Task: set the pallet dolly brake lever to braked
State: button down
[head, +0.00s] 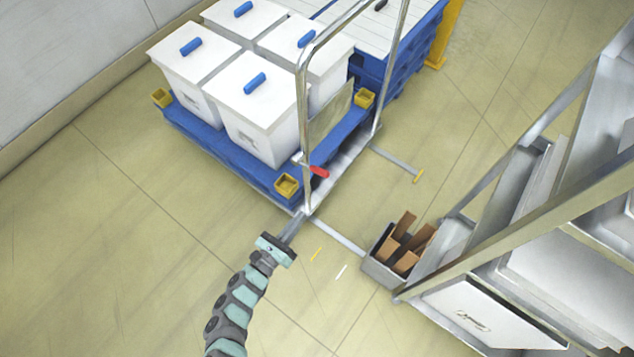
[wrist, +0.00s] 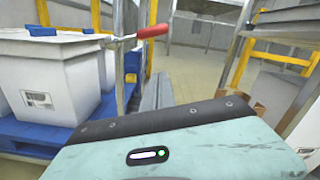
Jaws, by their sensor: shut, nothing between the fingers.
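The brake lever, with a red grip (head: 319,171), sits low on the chrome upright of the dolly frame (head: 303,110), at the near corner of the blue pallet (head: 240,165). In the wrist view the red grip (wrist: 152,32) points right from a thin metal rod at upper middle. My gripper (head: 293,228) is shut and empty. In the head view it appears below and left of the lever, apart from it. In the wrist view its grey fingers (wrist: 152,92) are below the grip, with a visible gap. The lever's pivot is too small to read.
White lidded bins (head: 262,122) with blue handles stand on the pallet. A grey box of brown pieces (head: 384,268) sits on the floor at right, beside a metal shelf rack (head: 500,190). A floor bar (head: 335,237) extends between dolly and box. Floor at left is clear.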

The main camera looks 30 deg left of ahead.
jog(key=shift+w, duration=0.1)
jog(key=w+r+b, duration=0.3)
jog(key=w+r, duration=0.1)
jog(key=w, duration=0.6)
jog(key=shift+w+d, duration=0.3)
jog(key=shift+d, duration=0.05)
jog(key=shift+r, duration=0.2)
